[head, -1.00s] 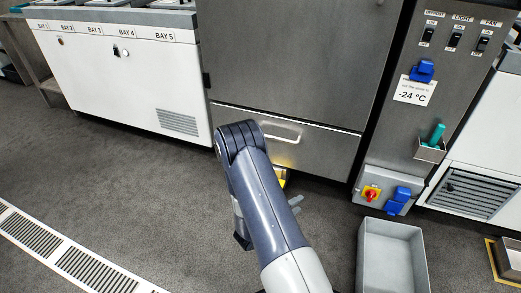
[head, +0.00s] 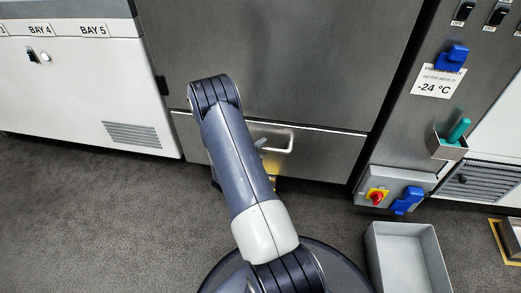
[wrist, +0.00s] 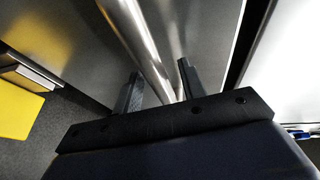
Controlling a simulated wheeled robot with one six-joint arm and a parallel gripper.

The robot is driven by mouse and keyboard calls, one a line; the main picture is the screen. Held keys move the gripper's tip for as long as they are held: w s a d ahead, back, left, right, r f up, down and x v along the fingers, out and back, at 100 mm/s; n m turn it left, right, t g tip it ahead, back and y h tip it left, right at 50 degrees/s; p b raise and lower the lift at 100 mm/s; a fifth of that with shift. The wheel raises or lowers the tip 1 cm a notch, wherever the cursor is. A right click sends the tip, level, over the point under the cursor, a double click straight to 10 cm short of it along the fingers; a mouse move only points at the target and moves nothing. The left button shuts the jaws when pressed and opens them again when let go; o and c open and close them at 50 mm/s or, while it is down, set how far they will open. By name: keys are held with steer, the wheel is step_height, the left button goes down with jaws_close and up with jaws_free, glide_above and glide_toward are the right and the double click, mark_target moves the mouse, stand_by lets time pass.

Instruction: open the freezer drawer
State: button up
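The freezer drawer (head: 325,157) is the low grey steel front beneath the large freezer door (head: 290,50). Its front looks flush, so it stands closed. A pale bar handle (head: 280,133) runs across its upper part, with its left portion hidden by my arm. In the wrist view the handle (wrist: 128,25) is a shiny bar that runs down between the two dark fingers of my gripper (wrist: 160,72). The fingers are apart, with visible gaps beside the bar, and I see no firm grip. In the head view my gripper is mostly hidden behind my forearm.
A grey bin (head: 405,262) stands on the floor at the lower right. A switch box with a red knob (head: 376,196) sits right of the drawer. A white bay cabinet (head: 75,85) stands at the left. The floor before the drawer is clear.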

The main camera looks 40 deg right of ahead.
steer(key=shift+c, duration=0.2)
jaws_close()
stand_by(0.4)
